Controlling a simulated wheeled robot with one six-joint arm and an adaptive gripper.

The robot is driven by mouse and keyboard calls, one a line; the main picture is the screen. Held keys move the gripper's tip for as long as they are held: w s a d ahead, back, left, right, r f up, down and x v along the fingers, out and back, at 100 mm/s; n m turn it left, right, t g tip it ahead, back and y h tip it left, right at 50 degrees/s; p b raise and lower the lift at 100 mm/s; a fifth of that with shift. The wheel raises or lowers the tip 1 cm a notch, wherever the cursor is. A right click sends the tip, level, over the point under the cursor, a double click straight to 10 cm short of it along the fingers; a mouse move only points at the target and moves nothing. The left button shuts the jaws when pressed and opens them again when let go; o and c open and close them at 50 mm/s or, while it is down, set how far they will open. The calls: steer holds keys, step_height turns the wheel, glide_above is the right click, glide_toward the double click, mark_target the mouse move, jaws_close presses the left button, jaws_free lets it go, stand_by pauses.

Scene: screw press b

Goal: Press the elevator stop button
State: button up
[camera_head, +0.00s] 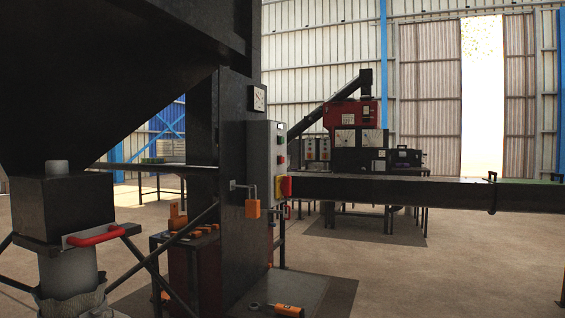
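A grey control box (262,150) is mounted on a dark column near the middle of the view, seen at a steep angle. Its right-hand face carries a small green button (280,140) with a small red button (281,160) below it. A larger red knob on a yellow housing (285,186) sits lower on the same side. The labels are too small to read, so I cannot tell which is the elevator stop button. My gripper is not in view.
A dark hopper (100,70) fills the upper left. A red handle (94,236) sticks out below it. An orange padlock (252,208) hangs on the column. An orange-handled tool (288,310) lies on the floor mat. A dark conveyor (400,190) crosses the right; floor before it is clear.

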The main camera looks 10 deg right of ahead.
jaws_close()
stand_by(1.4)
